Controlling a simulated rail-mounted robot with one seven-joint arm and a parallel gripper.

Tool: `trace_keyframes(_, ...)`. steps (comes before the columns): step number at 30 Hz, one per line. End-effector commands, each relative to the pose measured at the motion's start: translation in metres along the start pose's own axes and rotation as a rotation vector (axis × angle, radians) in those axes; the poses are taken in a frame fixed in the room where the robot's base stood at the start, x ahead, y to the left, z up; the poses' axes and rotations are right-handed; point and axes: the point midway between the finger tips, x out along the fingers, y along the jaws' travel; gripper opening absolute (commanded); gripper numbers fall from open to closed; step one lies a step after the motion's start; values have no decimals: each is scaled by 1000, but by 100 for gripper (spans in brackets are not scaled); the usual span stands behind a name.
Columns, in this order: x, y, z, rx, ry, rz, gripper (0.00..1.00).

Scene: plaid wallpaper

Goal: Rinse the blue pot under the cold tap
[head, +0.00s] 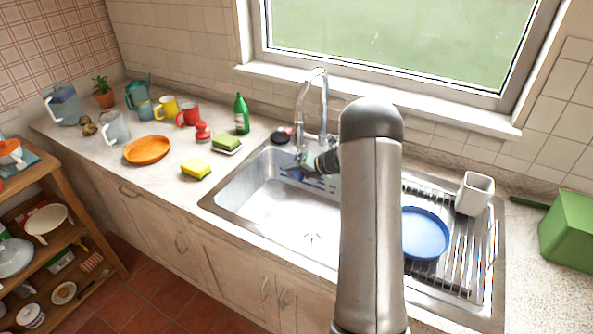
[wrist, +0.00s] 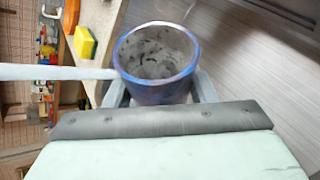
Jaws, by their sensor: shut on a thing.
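The blue pot (wrist: 158,92) is between the fingers of my gripper (wrist: 160,95) in the wrist view. Its open mouth faces the camera, and its grey inside has dark spots. A pale straight bar (wrist: 60,72) runs from the left edge to its rim; I cannot tell whether it is a handle or water. In the head view my gripper (head: 318,162) is over the back of the sink (head: 270,200), close to the chrome tap (head: 322,95). The pot is hard to make out there, and my arm hides part of the sink.
A blue plate (head: 425,234) lies on the ribbed drainer at right, with a white cup (head: 474,193) behind it. A green box (head: 568,230) stands far right. Left of the sink are a yellow sponge (head: 196,169), a green bottle (head: 241,114) and an orange plate (head: 147,150).

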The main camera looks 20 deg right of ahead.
Motion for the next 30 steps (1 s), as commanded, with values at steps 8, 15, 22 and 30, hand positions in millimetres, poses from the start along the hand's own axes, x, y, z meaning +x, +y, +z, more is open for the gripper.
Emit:
trace_keyframes(8, 3, 4, -2, 0, 0, 1, 26)
trace_keyframes(15, 0, 2, 0, 0, -1, 0, 26)
trace_keyframes(22, -3, -3, 2, 0, 0, 0, 26)
trace_keyframes(30, -2, -2, 1, -1, 0, 1, 26)
